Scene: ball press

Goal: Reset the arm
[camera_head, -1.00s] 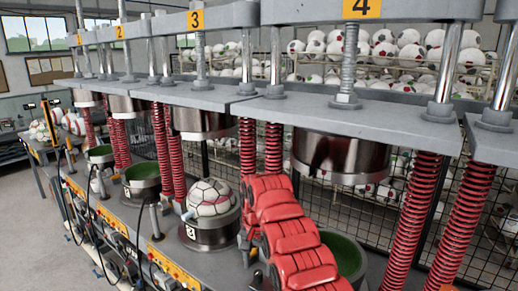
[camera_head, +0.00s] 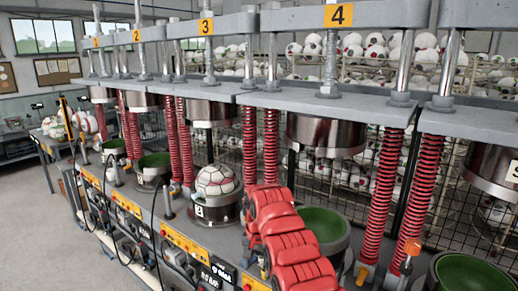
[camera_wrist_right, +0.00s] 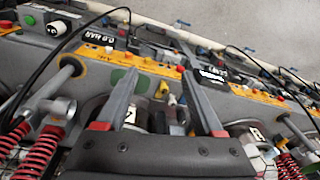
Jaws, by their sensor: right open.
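My right arm, with red padded links, reaches up from the bottom middle of the head view, in front of the presses. In the right wrist view my right gripper (camera_wrist_right: 160,76) is open and empty, its two grey fingers apart over the yellow-edged control panels along the press bench's front edge. In the head view the gripper end is small and mostly hidden beside the arm. A white ball with dark seams (camera_head: 217,180) sits in the lower mould of press 3, apart from the arm. My left gripper is not in view.
The green-lined lower mould of press 4 (camera_head: 343,249) is empty, just right of my arm, under its raised upper mould (camera_head: 325,133). Red springs (camera_head: 384,185) and steel posts flank the presses. Another green mould (camera_head: 466,273) stands at the lower right. Ball racks are behind.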

